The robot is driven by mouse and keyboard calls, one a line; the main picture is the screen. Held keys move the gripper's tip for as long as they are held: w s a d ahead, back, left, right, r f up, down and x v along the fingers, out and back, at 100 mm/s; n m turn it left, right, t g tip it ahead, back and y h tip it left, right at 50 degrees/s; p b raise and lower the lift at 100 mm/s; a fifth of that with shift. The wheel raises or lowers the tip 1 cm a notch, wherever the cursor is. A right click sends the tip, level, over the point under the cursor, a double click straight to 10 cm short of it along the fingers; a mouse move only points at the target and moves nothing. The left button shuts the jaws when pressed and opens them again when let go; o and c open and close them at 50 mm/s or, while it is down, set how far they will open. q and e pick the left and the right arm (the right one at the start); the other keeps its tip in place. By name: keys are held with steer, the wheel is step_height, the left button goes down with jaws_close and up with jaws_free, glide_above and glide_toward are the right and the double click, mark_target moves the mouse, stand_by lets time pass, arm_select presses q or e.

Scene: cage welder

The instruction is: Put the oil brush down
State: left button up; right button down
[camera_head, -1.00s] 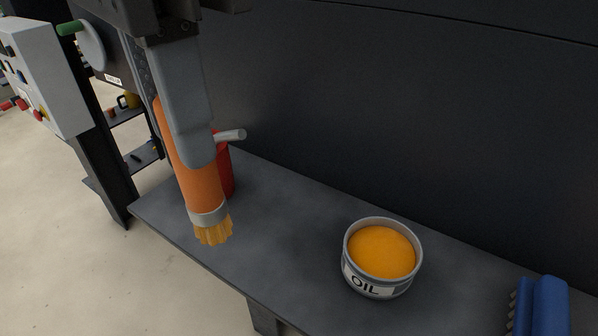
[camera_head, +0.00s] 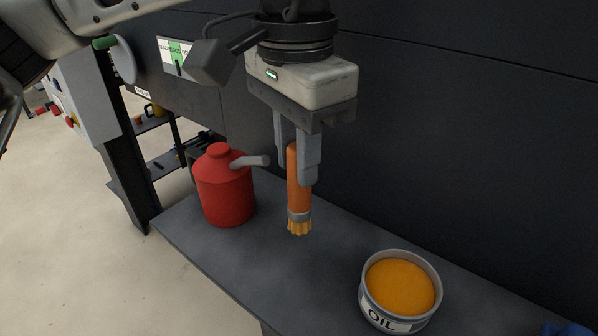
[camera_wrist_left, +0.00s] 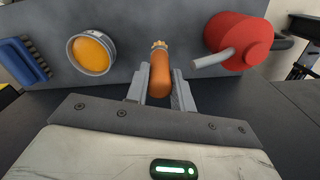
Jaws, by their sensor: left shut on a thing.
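The oil brush (camera_head: 299,196) has an orange handle, a grey ferrule and yellowish bristles. It is upright with the bristles down, in the middle of the head view. My left gripper (camera_head: 305,178) is shut on its handle from above. The bristle tip is close to the grey shelf (camera_head: 265,265); I cannot tell whether it touches. The wrist view also shows the brush (camera_wrist_left: 160,77) between the fingers (camera_wrist_left: 160,92). The oil tin (camera_head: 400,290), full of orange oil, stands to the right of the brush. My right gripper does not show.
A red oil can (camera_head: 225,190) with a grey spout stands left of the brush, its spout pointing toward it. A blue object (camera_head: 568,329) lies at the lower right edge. A dark wall (camera_head: 450,130) rises behind the shelf. Bare shelf lies between brush and tin.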

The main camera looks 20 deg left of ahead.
arm_select(q)
steer(key=shift+w+f, duration=0.2)
steer(key=shift+f, duration=1.6)
steer(key=shift+f, duration=0.1)
steer(key=shift+f+b, duration=0.15)
steer(key=shift+b, duration=0.15)
steer(key=o, duration=1)
step_height(320, 180, up, 13)
steer(key=shift+s+f+p, duration=0.1)
steer(key=shift+f+p, duration=0.1)
steer(key=shift+p, duration=0.3)
